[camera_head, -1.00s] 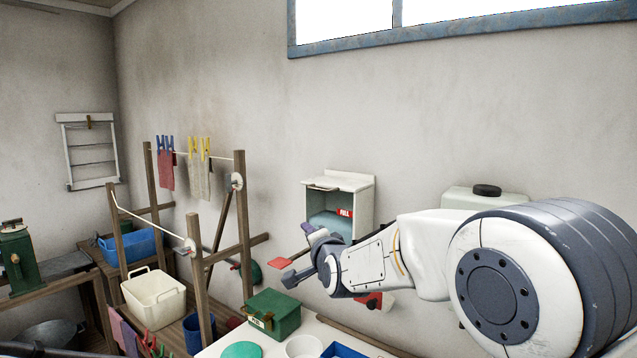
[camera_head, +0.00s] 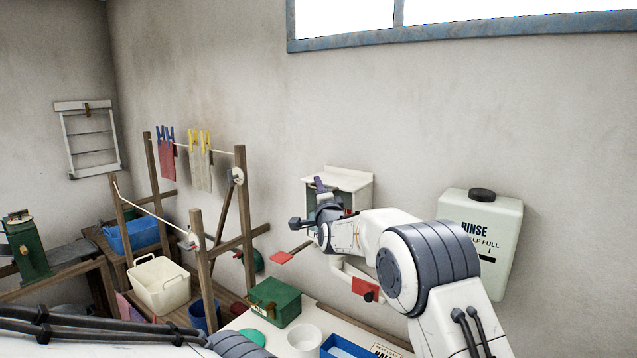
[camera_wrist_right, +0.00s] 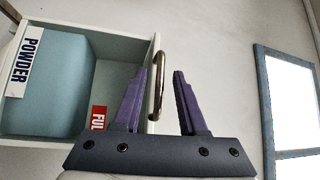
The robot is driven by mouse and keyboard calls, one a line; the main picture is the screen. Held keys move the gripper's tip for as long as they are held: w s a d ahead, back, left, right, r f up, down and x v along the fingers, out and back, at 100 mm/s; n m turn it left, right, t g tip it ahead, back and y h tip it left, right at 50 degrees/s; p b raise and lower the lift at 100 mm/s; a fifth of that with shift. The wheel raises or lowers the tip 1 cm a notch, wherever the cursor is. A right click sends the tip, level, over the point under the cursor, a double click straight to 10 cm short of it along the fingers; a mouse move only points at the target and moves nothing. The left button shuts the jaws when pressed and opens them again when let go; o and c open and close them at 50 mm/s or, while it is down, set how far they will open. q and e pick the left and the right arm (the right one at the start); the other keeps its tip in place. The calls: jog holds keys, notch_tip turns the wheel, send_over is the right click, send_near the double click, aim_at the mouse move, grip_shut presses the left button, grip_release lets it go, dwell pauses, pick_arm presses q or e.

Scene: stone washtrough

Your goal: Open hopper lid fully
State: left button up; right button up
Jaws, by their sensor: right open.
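The hopper (camera_head: 351,176) is a white box on the back wall, largely hidden behind my right gripper in the head view. In the right wrist view its pale blue inside (camera_wrist_right: 57,75) shows, with a POWDER label and a red FULL label. A curved metal handle (camera_wrist_right: 157,85) shows at the box's edge in the right wrist view. My right gripper (camera_head: 306,204) is open; in the wrist view the handle appears between its purple fingers, nearer the left one. I cannot tell whether they touch.
A RINSE tank (camera_head: 480,235) hangs right of the hopper. Red paddles (camera_head: 281,257) and (camera_head: 365,289) stick out below it. A green box (camera_head: 275,302), a white cup (camera_head: 305,340) and a blue tray (camera_head: 345,347) stand below. A wooden drying rack (camera_head: 200,245) stands left.

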jog(key=shift+w, duration=0.3)
grip_shut()
dwell(1.3)
